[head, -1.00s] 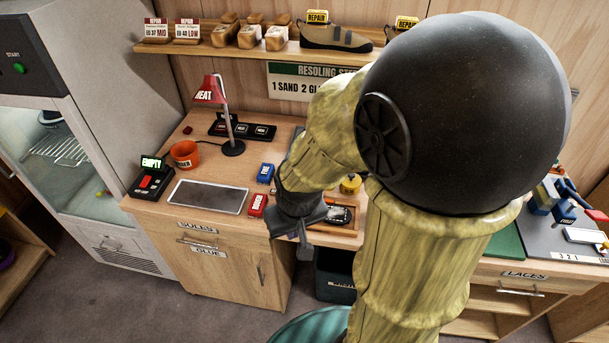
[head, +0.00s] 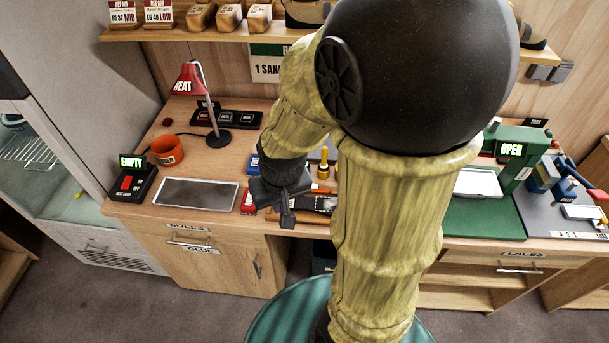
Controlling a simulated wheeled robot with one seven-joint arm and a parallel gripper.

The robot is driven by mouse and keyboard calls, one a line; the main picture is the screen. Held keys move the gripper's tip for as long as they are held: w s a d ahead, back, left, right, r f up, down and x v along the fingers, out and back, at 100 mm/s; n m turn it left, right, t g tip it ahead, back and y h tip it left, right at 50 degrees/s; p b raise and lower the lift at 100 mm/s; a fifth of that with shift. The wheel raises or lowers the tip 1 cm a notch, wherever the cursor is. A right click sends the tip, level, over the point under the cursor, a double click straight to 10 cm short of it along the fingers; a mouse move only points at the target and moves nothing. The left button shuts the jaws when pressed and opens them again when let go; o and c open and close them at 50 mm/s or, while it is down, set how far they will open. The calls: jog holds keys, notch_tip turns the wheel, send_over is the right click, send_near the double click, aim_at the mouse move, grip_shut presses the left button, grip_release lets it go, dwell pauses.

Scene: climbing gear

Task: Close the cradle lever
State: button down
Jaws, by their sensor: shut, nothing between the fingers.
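A green machine (head: 522,158) with a lit sign reading OPEN (head: 510,150) stands on the worktop right of my arm. It appears to be the cradle; a pale plate (head: 478,183) shows at its front left. A small pale knob (head: 494,124) tops its left side, but I cannot tell whether it is the lever. My arm hides part of the machine's left side. My gripper (head: 287,210) is shut and empty, pointing down over the front of the worktop, well left of the machine.
A yellow-handled tool (head: 323,165) and a wooden tray (head: 318,214) are close behind and beside my gripper. A grey tray (head: 196,192), red lamp (head: 190,78) and orange cup (head: 167,150) stand left. Blue and red tools (head: 560,180) stand right of the machine.

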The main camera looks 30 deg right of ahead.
jog(key=w+d+f+m+y+b, duration=0.1)
jog(key=d+f+m+y+b, duration=0.25)
jog(key=f+m, duration=0.4)
jog(key=w+d+f+m+y+b, duration=0.2)
jog(key=d+f+m+y, duration=0.25)
jog(key=m, duration=0.55)
jog(key=w+d+f+m+t+b, duration=0.1)
jog(key=d+m+t, duration=0.2)
jog(key=d+m, duration=0.1)
jog(key=w+d+f+m+t+b, duration=0.1)
jog(key=d+m+t, duration=0.2)
jog(key=d, duration=0.3)
jog(key=w+d+f+m+t+b, duration=0.1)
jog(key=d+m+t, duration=0.1)
jog(key=d+m, duration=0.2)
jog(key=shift+w+d+f+m+t+h, duration=0.3)
jog(key=shift+w+d+m+t, duration=0.1)
jog(key=shift+m, duration=0.45)
jog(key=shift+a, duration=0.1)
